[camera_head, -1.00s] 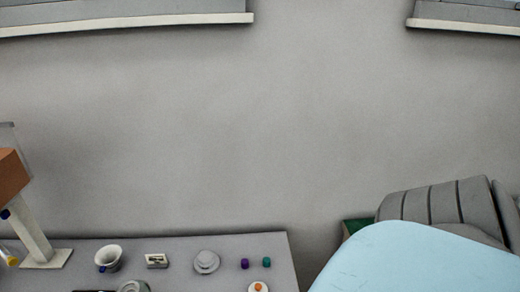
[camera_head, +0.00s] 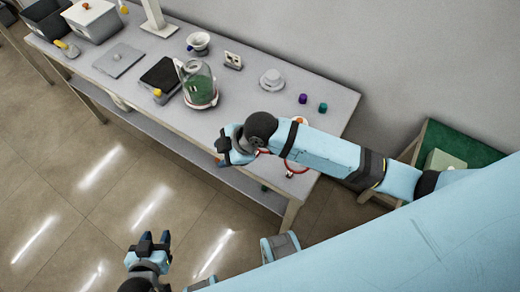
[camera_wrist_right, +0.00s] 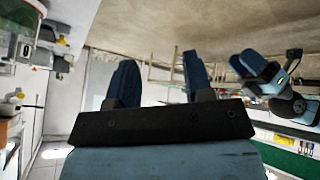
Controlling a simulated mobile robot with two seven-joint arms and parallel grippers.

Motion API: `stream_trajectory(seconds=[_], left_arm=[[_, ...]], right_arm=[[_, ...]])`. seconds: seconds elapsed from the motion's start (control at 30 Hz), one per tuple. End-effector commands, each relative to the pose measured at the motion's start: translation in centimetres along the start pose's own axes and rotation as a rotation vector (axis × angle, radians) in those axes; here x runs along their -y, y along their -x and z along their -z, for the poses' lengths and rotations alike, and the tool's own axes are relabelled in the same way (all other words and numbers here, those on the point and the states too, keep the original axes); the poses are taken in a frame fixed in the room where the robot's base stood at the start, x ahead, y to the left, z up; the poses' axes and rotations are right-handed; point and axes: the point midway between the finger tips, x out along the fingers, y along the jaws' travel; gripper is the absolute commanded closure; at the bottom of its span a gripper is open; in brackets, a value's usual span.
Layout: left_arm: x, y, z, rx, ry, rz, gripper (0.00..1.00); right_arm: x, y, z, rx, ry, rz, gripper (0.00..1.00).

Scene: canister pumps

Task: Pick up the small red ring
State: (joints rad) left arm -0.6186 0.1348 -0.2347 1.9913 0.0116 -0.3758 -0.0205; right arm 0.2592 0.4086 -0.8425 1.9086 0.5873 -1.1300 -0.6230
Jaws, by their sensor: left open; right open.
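A thin red ring-like outline (camera_head: 290,174) shows at the table's front edge in the head view, just below my right forearm. Another bit of red shows near my right wrist. The arm hides part of this area, so I cannot tell whether these are one ring or two. My right gripper (camera_head: 223,147) is open and empty, over the table's front edge left of the red outline. Its two fingers stand apart in the right wrist view (camera_wrist_right: 162,85). My left gripper (camera_head: 151,243) is open and empty above the floor, well in front of the table.
The grey table (camera_head: 322,95) carries a green-based glass vessel (camera_head: 199,88), a white cup (camera_head: 198,42), a white stepped disc (camera_head: 271,79), a purple piece (camera_head: 303,98) and a teal piece (camera_head: 323,107). A green-topped box (camera_head: 455,143) stands right of the table. Open floor lies in front.

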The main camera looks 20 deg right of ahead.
Motion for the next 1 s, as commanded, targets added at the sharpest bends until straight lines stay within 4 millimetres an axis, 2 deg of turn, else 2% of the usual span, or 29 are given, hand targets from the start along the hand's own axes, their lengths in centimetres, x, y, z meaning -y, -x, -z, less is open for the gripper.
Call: stream_trajectory(seconds=[0.1, 0.3, 0.43, 0.57, 0.67, 1.0], left_arm=[[0.0, -0.9, -1.3, 0.000, -0.001, -0.001, 0.57], [0.2, -1.7, -2.2, -0.003, -0.005, 0.000, 0.57], [0.4, -2.0, -2.4, -0.005, -0.006, 0.001, 0.57], [0.4, -2.0, -2.6, -0.005, -0.006, 0.001, 0.57], [0.4, -2.0, -2.6, -0.005, -0.006, 0.001, 0.57], [0.3, -2.0, -2.7, -0.005, -0.006, 0.000, 0.57]], right_arm=[[-1.7, 0.4, -1.4, 0.132, 0.224, 0.114, 0.53], [-4.0, 3.1, -4.8, 0.343, 0.492, 0.308, 0.53], [-5.1, 4.7, -6.4, 0.430, 0.578, 0.394, 0.53], [-5.6, 5.5, -7.2, 0.468, 0.614, 0.437, 0.53], [-5.3, 4.7, -8.0, 0.476, 0.621, 0.449, 0.53], [-3.8, -0.3, -11.2, 0.473, 0.619, 0.445, 0.53]])
